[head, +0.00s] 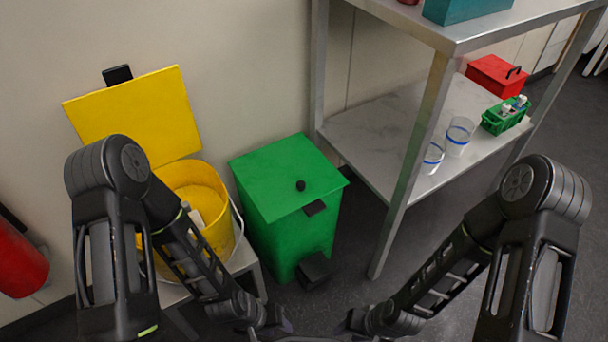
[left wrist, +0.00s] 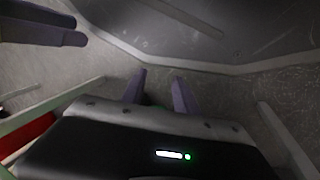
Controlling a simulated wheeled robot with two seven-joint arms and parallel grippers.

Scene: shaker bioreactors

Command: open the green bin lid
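The green bin (head: 283,240) stands on the floor in the middle of the head view. Its lid (head: 270,178) is shut, with a black knob (head: 300,185) on top, a dark tab (head: 315,207) at the front edge and a black pedal (head: 315,270) low at the front. My left gripper (head: 280,327) is low in the head view, nearer to me than the bin and apart from it. In the left wrist view its two fingers (left wrist: 158,92) are spread with nothing seen between them. My right gripper (head: 347,326) is at the bottom edge, its fingers too small to read.
A yellow bin (head: 222,240) with a raised lid (head: 140,115) stands on a low grey stand left of the green bin. A metal shelf unit (head: 413,150) rises at the right, bearing beakers (head: 459,136), a green rack (head: 505,117) and a red box (head: 493,75). A red cylinder (head: 18,262) is far left.

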